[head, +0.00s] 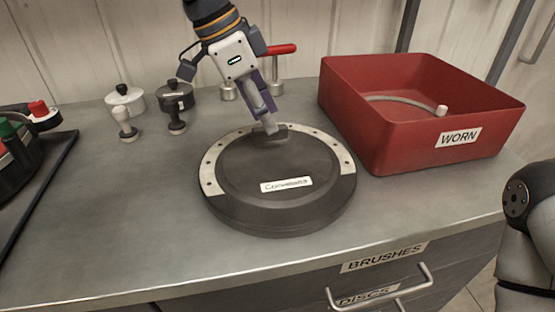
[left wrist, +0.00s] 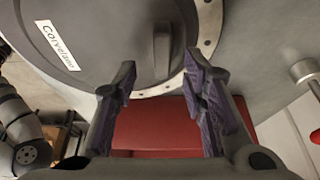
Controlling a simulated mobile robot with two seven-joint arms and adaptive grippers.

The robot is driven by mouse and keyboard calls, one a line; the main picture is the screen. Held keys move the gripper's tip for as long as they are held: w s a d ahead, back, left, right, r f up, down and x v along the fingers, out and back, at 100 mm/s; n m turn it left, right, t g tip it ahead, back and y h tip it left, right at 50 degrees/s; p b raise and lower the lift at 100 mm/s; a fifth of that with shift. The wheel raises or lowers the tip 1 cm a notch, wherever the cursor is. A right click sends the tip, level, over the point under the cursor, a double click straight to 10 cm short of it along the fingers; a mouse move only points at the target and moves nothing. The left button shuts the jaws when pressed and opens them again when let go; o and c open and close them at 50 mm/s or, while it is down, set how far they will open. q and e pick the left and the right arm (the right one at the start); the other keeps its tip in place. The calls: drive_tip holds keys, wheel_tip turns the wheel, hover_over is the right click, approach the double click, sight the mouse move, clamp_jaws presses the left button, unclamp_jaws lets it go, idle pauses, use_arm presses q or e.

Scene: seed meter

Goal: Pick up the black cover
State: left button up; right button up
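The black cover (head: 265,165) is a round dark disc with a white "Corvelans" label, lying flat on the workbench inside a pale arc with holes. A raised grip bar stands near its far edge. My left gripper (head: 270,122) is above that bar, pointing down. In the left wrist view, the cover (left wrist: 105,60) fills the upper left, and the bar lies ahead between the purple fingertips of my open left gripper (left wrist: 162,78). The fingers are apart with a gap on each side of the bar; whether they touch it is unclear. My right gripper is out of view.
A red bin (head: 375,130) labelled "WORN" stands right of the cover, holding a curved pale piece. Small knobbed parts (head: 125,100) and a red-handled item (head: 282,50) stand behind. A dark tray (head: 45,175) is at left. Bench front-left is clear; drawers lie below.

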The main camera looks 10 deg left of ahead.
use_arm(q)
drive_tip(key=x, duration=0.2)
drive_tip(key=shift+w+d+f, duration=0.1)
drive_tip(key=shift+w+f, duration=0.05)
drive_tip(key=shift+f, duration=0.15)
clamp_jaws()
drive_tip(key=shift+r, duration=0.15)
